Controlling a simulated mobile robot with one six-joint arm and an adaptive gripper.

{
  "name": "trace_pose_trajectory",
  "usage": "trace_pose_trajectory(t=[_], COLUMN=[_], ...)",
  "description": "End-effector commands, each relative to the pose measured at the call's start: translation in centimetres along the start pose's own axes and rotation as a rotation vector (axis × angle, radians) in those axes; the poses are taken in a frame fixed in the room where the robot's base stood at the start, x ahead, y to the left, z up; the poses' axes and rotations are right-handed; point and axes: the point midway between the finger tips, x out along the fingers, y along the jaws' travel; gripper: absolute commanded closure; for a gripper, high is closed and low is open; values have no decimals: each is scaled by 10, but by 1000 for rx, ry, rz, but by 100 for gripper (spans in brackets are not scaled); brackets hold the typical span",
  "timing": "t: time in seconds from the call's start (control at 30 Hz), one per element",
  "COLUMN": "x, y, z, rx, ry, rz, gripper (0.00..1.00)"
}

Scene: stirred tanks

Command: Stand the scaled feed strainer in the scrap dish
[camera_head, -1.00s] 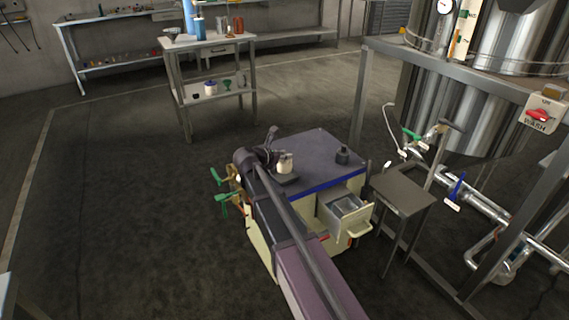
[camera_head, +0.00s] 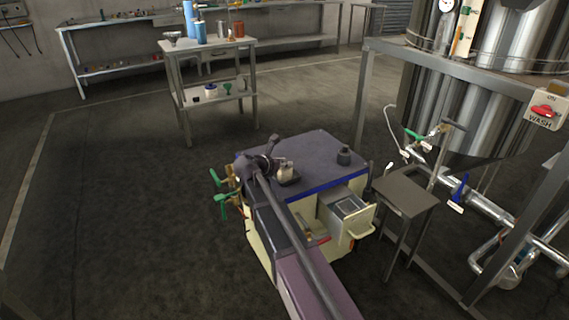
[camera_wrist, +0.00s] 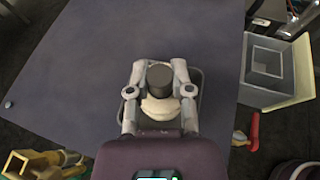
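A small upright piece with a cream body and a dark cylindrical top, which I take for the scaled feed strainer (camera_head: 286,171), is on the purple cart top. It also shows in the wrist view (camera_wrist: 159,106). A dark, low, rounded-square dish (camera_head: 290,182), apparently the scrap dish, lies under it; its rim shows in the wrist view (camera_wrist: 198,108). My gripper (camera_wrist: 160,72) has one finger on each side of the dark top, seemingly touching it. In the head view my gripper (camera_head: 277,163) reaches it from the left. Whether the base rests on the dish is hidden.
A small dark knobbed piece (camera_head: 344,156) stands further right on the cart top (camera_head: 315,148). A drawer (camera_head: 357,224) stands open on the cart's right. Brass valves with green handles (camera_head: 221,199) jut out left. A small grey table (camera_head: 405,195) and tank piping stand right.

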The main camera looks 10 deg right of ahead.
Motion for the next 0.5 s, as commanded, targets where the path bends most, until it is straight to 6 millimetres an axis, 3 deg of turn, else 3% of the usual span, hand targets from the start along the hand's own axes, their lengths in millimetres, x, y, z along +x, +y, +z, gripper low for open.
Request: trace_pose_trajectory(t=[0.03,0.1,0.5], x=[0,0,0], y=[0,0,0], z=[0,0,1], rx=[0,0,0], ry=[0,0,0], rz=[0,0,-1], gripper=[55,38,38])
